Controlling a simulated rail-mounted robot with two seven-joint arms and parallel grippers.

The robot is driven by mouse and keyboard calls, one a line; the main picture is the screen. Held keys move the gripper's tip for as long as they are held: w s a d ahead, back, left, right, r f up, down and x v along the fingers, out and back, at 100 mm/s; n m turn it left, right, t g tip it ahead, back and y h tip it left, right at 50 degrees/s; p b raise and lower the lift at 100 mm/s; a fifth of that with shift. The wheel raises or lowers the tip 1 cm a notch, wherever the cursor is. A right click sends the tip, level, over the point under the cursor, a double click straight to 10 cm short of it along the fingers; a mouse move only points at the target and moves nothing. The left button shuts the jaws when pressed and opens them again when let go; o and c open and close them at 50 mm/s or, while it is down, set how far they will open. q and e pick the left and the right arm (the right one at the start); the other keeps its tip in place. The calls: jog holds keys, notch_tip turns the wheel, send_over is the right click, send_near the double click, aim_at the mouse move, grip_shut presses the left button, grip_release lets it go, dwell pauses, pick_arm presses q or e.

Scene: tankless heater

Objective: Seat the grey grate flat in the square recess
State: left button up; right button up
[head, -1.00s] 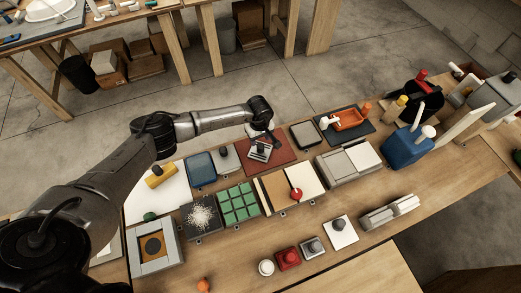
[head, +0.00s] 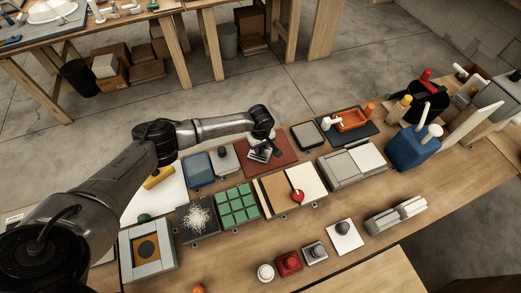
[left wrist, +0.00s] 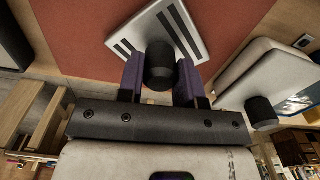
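The grey grate (head: 257,154) is a light plate with dark slots and a dark knob, over the red mat (head: 283,148). In the left wrist view the grate (left wrist: 181,32) shows with its round knob between my fingers. My left gripper (left wrist: 160,75) has its purple-padded fingers against both sides of the knob. In the head view the grate looks tilted; its clearance above the mat is hard to judge. A grey square frame (head: 168,247), with a brown square and dark round centre (head: 147,248), stands at the lower left and appears to be the recess. My right gripper is not in view.
Near the frame are a dark tray of white grains (head: 198,217) and a green-tiled tray (head: 237,206). A blue tray (head: 198,170) lies left of the mat. A red-knobbed block (head: 289,262) stands in front. The bench front has some clear wood.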

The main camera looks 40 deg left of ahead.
pick_arm(q)
jog(key=c, duration=0.4)
jog(key=shift+c, duration=0.2)
jog(key=shift+r, duration=0.3)
jog(key=shift+r+p, duration=0.4)
jog(key=shift+r, duration=0.3)
jog(key=shift+r+p, duration=0.2)
jog(key=shift+p, duration=0.1)
jog(key=shift+r+p, duration=0.6)
jog(key=shift+r, duration=0.3)
jog(key=shift+r+p, duration=0.95)
jog(key=shift+r, duration=0.5)
